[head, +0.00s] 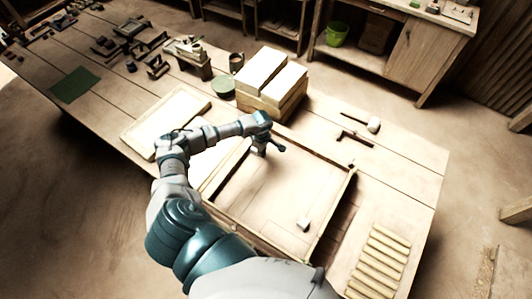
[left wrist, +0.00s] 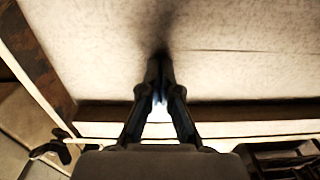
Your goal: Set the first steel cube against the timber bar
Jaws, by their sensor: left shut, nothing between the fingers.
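A small pale, shiny cube (head: 304,223), which looks like the steel cube, sits on the floor of the shallow wooden tray (head: 330,222), towards its lower right. My left gripper (head: 259,150) is over the far left part of the tray, well away from the cube. In the left wrist view its fingers (left wrist: 160,84) are shut and empty, pointing at a pale board surface. A dark timber strip (left wrist: 235,112) crosses behind the fingers in that view. I cannot tell which of the tray's wooden edges is the timber bar. My right gripper is not in view.
Stacked pale blocks (head: 262,70) stand beyond the tray. A mallet (head: 372,124) lies to the right of them. Several wooden slats (head: 378,262) lie at the lower right. A pale board (head: 165,120) lies left of the tray. The tray's middle is clear.

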